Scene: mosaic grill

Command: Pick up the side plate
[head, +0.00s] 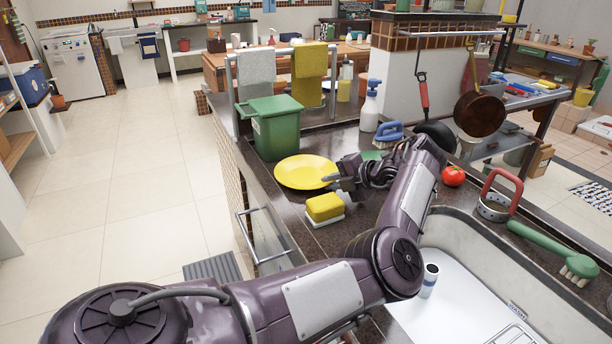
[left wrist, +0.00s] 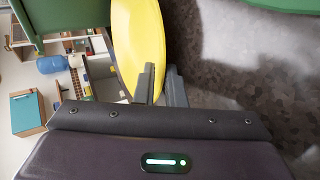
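The side plate (head: 303,172) is yellow and round, at the counter's left part in front of the green bin. It also shows in the left wrist view (left wrist: 135,40), seen at a slant. My left gripper (head: 336,183) is at the plate's right edge. In the left wrist view its two fingers (left wrist: 162,86) are close together, with the plate's rim between them, so they look shut on it. Whether the plate touches the counter is hard to tell. My right gripper is not in view.
A yellow sponge (head: 324,207) on a white holder lies just in front of the plate. The green bin (head: 275,128) stands close behind it. A blue brush (head: 389,132), a spray bottle (head: 370,108) and a tomato (head: 453,176) are to the right. The sink (head: 465,300) is at front right.

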